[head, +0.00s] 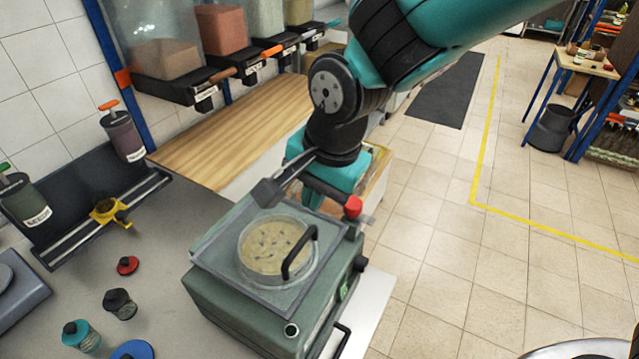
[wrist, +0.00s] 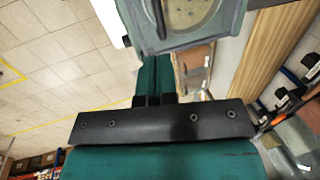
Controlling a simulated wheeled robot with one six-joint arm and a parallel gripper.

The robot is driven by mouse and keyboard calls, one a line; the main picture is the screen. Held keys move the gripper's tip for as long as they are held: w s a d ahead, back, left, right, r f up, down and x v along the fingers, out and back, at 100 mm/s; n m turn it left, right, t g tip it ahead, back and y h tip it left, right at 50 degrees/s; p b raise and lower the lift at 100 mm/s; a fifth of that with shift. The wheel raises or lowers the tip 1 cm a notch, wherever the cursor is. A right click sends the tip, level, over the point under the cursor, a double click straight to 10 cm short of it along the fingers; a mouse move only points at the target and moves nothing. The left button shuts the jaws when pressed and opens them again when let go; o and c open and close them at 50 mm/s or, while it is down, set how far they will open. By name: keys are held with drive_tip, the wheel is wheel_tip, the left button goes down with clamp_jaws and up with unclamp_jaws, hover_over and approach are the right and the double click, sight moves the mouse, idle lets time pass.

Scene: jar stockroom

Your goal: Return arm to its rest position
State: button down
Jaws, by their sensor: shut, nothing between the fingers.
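My arm reaches in from the top right of the head view. My gripper (head: 313,196) hangs above the back edge of a green machine (head: 265,315), with its fingers pointing down. In the wrist view, my gripper (wrist: 152,62) shows its teal fingers together with nothing between them. The machine's clear lid with a black handle (head: 300,252) covers a round bowl of pale contents (head: 268,246). I cannot tell whether the fingers touch the machine.
A red knob (head: 353,207) stands close beside my gripper. Small jars (head: 120,304) and a red lid (head: 127,265) are on the grey counter (head: 205,335). Wall dispensers (head: 222,30) hang above a wooden counter (head: 235,130).

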drive_tip(key=s+d+n+g+y+b, duration=0.1)
drive_tip(key=s+d+n+y+b, duration=0.1)
drive_tip(key=s+d+n+b, duration=0.6)
drive_tip(key=s+d+n, duration=0.5)
drive_tip(key=shift+f+n, duration=0.3)
drive_tip(key=shift+n, duration=0.1)
idle(0.4)
